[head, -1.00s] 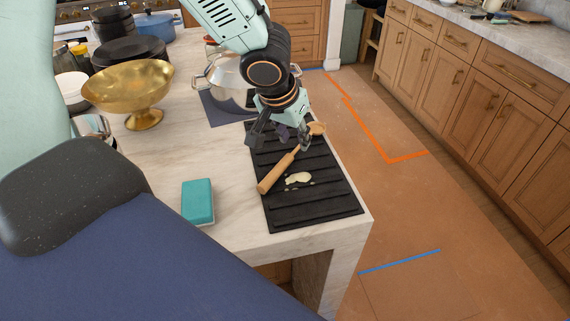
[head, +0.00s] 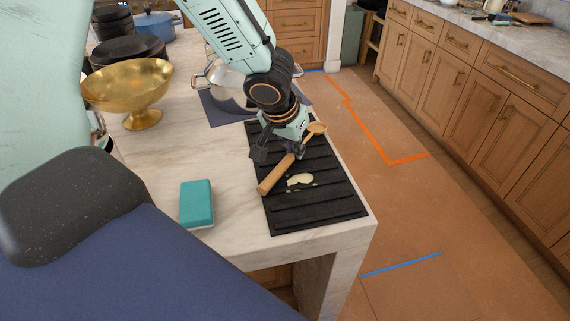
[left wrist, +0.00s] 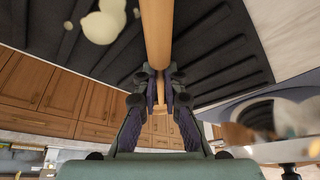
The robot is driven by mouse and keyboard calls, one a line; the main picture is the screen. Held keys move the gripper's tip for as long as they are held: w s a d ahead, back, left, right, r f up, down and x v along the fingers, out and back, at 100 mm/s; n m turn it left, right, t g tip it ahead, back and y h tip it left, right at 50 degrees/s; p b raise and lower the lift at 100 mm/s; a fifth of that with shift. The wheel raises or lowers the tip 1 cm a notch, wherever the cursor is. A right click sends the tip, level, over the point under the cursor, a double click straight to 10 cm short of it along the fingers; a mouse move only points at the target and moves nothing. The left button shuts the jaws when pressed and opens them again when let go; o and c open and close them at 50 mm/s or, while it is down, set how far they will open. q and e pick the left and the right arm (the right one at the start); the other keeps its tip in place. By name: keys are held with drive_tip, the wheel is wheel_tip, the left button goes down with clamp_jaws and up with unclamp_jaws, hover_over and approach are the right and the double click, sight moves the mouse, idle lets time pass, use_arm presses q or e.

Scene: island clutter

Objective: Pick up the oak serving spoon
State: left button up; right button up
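The oak serving spoon (head: 276,175) lies slantwise over the black ribbed mat (head: 310,212), its handle end toward the front left and its bowl (head: 318,128) toward the back right. My left gripper (head: 279,153) is down at the middle of the spoon, from above. In the left wrist view the wooden handle (left wrist: 157,35) runs between the fingertips (left wrist: 160,80). The pads sit close against it on both sides, and it looks gripped. I cannot see clear space under the spoon. My right gripper is in neither view.
A cream spill (head: 299,180) lies on the mat beside the handle. A teal sponge (head: 197,203) is to the left. A gold bowl (head: 128,86) and a steel pot (head: 228,82) stand farther back. The counter's right edge is close to the mat.

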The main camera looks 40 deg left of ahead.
use_arm(q)
drive_tip(key=shift+s+d+r, duration=0.2)
drive_tip(key=shift+s+d, duration=0.05)
clamp_jaws()
drive_tip(key=shift+w+a+f, duration=0.15)
drive_tip(key=shift+w+a, duration=0.05)
drive_tip(key=shift+r, duration=0.3)
wheel_tip(320, 180, up, 28)
drive_tip(key=p, duration=1)
drive_tip(key=shift+f, duration=0.25)
